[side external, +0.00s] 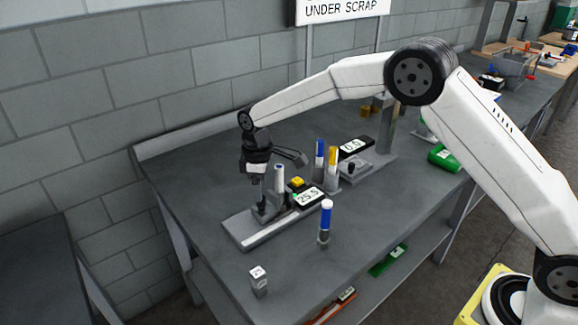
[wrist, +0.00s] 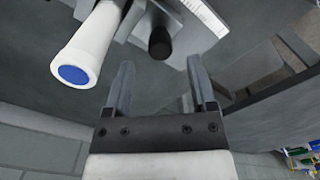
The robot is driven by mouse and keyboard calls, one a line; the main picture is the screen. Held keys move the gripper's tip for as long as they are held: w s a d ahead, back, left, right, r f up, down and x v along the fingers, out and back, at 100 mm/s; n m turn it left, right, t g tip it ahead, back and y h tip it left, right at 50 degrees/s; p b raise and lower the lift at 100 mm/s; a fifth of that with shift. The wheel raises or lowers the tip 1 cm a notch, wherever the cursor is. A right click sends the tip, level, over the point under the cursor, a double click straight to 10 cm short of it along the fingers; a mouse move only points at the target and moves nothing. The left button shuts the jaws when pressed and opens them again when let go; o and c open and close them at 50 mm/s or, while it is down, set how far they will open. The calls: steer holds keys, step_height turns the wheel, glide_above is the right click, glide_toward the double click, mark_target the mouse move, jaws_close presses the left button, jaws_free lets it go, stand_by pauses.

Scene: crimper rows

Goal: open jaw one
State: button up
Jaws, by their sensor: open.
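The near crimper has a light base plate (side external: 242,231) on the bench, with a dark block and upright post on it. A display reading 25.5 (side external: 309,198) and a yellow button (side external: 297,183) are beside it. My gripper (side external: 263,180) points down over this crimper. In the wrist view my gripper (wrist: 161,66) has its two fingers apart with nothing held. A dark round-ended knob (wrist: 160,43) shows in the gap beyond the fingertips; I cannot tell if it is touched. Which part is jaw one is not marked in view.
A white cylinder with a blue end (wrist: 85,55) is close to the left finger. A second unit with its display (side external: 354,147) stands behind, near blue (side external: 320,150) and yellow (side external: 333,157) cylinders. A blue, white-topped cylinder (side external: 326,215) and small block (side external: 258,279) stand in front.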

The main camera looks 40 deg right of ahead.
mark_target(266, 205)
steer(key=shift+f, duration=1.8)
jaws_close()
steer(key=shift+r, duration=0.1)
